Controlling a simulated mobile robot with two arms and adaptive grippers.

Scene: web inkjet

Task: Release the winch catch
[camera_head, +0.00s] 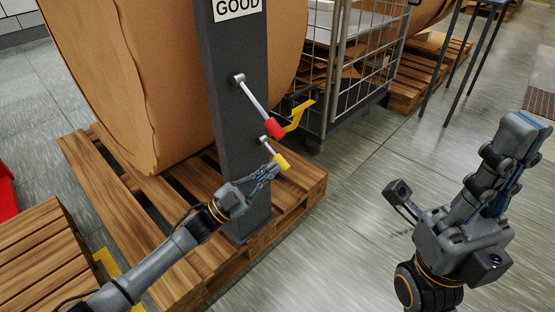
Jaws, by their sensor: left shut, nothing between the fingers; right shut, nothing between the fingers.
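A dark grey post (233,100) stands on a wooden pallet and carries two levers. The upper lever (256,105) has a metal rod and a red grip (274,128), slanting down to the right. Below it, a shorter lever has a yellow grip (281,161). A flat yellow bent piece (301,114) sits just right of the red grip. Which of these is the winch catch I cannot tell. My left gripper (268,172) is shut and empty, its fingertips close beside the yellow grip; contact is unclear. My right gripper (524,124) is shut and empty, raised at the right, away from the post.
A large brown roll (135,70) stands behind the post on the pallet (130,215). A wire cage cart (335,75) stands behind right. Another pallet (40,250) and a red object (6,195) are at left. The floor (350,215) between my arms is clear.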

